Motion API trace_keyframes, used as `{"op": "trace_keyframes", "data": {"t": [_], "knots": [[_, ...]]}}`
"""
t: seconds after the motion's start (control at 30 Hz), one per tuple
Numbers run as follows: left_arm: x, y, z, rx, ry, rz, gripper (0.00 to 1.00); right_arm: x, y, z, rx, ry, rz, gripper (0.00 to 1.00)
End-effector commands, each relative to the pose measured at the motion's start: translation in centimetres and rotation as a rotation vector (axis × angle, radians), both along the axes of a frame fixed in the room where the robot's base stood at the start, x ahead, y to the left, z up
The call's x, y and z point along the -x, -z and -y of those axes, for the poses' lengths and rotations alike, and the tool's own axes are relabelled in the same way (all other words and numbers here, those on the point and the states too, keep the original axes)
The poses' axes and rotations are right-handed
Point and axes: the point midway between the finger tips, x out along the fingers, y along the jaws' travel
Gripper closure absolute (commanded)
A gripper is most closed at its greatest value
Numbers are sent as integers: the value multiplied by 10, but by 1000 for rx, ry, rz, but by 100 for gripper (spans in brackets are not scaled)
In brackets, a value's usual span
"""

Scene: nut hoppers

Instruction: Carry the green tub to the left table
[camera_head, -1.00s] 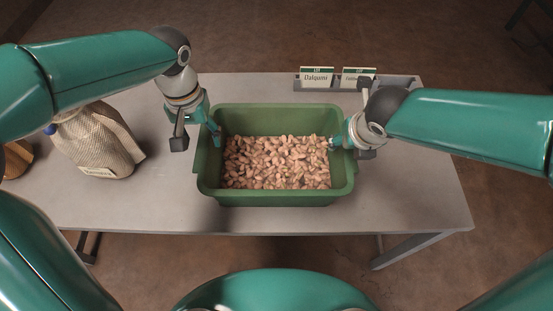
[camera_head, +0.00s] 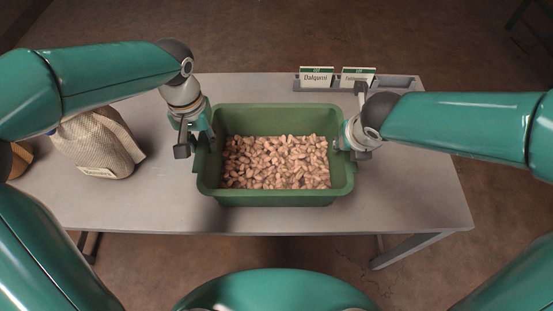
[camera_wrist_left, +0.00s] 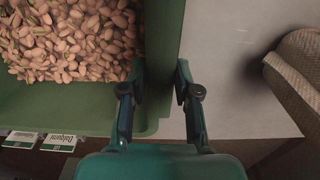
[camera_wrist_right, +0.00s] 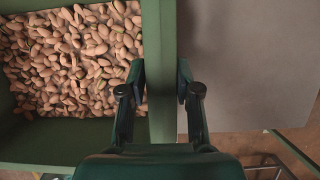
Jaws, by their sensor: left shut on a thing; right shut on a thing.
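The green tub (camera_head: 275,199) stands on the grey table, filled with pistachio-like nuts (camera_head: 275,162). My left gripper (camera_head: 208,140) is shut on the tub's left wall. In the left wrist view its fingers (camera_wrist_left: 160,85) straddle the tub's rim (camera_wrist_left: 163,60). My right gripper (camera_head: 341,145) is shut on the tub's right wall. In the right wrist view its fingers (camera_wrist_right: 160,85) sit on both sides of the rim (camera_wrist_right: 160,40). The tub looks level. Whether its base touches the table is hidden.
The grey table (camera_head: 420,200) is bare at its right end. A woven sack (camera_head: 97,145) stands to the left of the tub, with a brown container (camera_head: 20,158) farther left. Two label cards, one reading Dalqumi (camera_head: 317,77), stand in a grey holder (camera_head: 397,82) at the back edge.

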Motion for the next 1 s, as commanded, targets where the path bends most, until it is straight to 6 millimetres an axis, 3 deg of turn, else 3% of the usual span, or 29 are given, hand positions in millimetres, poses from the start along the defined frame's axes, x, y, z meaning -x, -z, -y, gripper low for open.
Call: {"op": "trace_keyframes", "data": {"t": [0.57, 1.0], "knots": [[0, -7, -1, -1, -1, 3, 100, -1, -7, 0, 3, -4, 3, 100], [0, -42, -1, -1, 0, 2, 100, -1, -42, 0, 5, -7, 2, 100]]}}
